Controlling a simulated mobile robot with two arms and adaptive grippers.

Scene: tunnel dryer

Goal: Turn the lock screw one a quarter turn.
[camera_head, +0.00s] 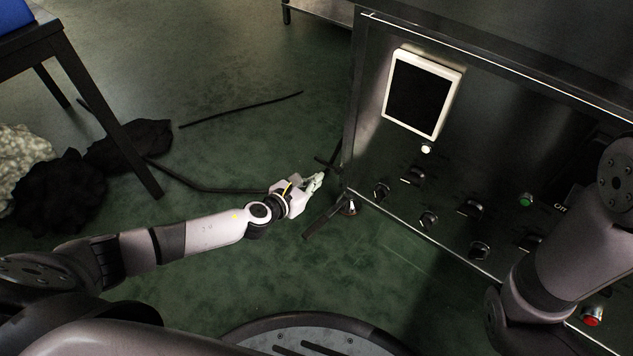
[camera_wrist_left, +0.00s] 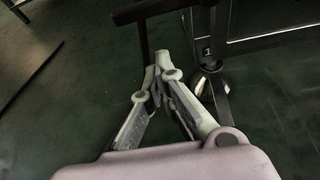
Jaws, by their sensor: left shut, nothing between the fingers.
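My left gripper (camera_head: 317,181) is shut and empty, low beside the near left corner of the steel machine. In the left wrist view its fingertips (camera_wrist_left: 158,76) are together. Just beyond them is a dark bar (camera_wrist_left: 143,38) hanging from a dark crosspiece (camera_wrist_left: 150,9); this may be lock screw one, but I cannot tell for certain. Whether the fingertips touch the bar is also unclear. A small plate marked 1 (camera_wrist_left: 207,51) is on the machine's leg to the right. My right gripper is not in view; only my right arm shows at the right.
The machine's foot (camera_head: 349,208) stands on the green floor close to the gripper. Its control panel (camera_head: 480,150) has a screen (camera_head: 421,93) and several knobs. A dark table (camera_head: 75,72) and dark cloth (camera_head: 130,147) are at left.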

